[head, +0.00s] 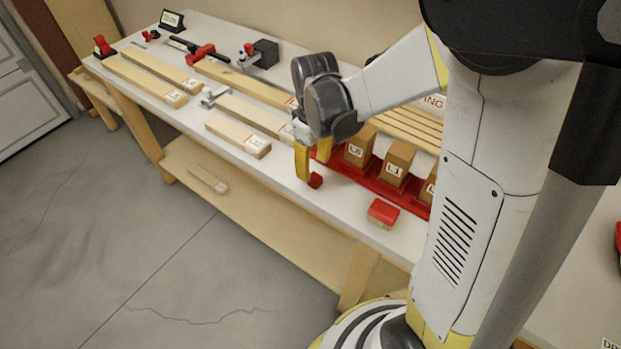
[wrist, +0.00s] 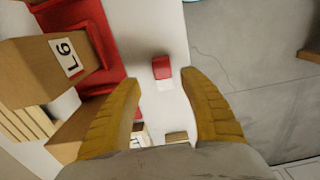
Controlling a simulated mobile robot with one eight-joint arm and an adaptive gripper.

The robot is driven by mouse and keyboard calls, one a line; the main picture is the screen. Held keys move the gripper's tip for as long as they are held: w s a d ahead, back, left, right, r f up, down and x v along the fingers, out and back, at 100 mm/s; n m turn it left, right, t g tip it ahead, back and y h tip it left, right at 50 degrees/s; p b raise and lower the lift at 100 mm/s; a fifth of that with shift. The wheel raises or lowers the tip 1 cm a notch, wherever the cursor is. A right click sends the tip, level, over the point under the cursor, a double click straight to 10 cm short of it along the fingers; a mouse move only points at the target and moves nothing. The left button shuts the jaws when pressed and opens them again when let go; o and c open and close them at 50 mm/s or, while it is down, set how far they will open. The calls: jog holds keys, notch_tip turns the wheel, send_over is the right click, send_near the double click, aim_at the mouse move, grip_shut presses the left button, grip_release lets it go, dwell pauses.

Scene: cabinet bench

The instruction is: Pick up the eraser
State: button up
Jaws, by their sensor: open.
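A small red and white block, which looks like the eraser (wrist: 162,72), lies on the white bench top. In the wrist view it shows in the gap between my two yellow fingers, near their tips. In the head view its red part (head: 315,181) shows just beside the near fingertip, with the rest hidden by the finger. My gripper (head: 314,168) is open and points down over it, with nothing between the fingers held. In the wrist view my gripper (wrist: 160,84) has a finger on each side of the block; contact cannot be seen.
A red tray (head: 350,172) with upright wooden blocks, one marked L6 (wrist: 65,58), stands close beside my gripper. A red-topped block (head: 383,212) lies nearer the front edge. Wooden boards (head: 238,134) lie to the left. The bench edge and floor are close on the other side.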

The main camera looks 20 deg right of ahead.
aim_at(311, 175)
jog(key=f+b, duration=0.1)
jog(key=f, duration=0.2)
jog(key=f+b, duration=0.1)
jog(key=f, duration=0.1)
jog(key=shift+a+f+b, duration=0.1)
jog(key=shift+a+b, duration=0.15)
jog(key=shift+b, duration=0.1)
grip_shut()
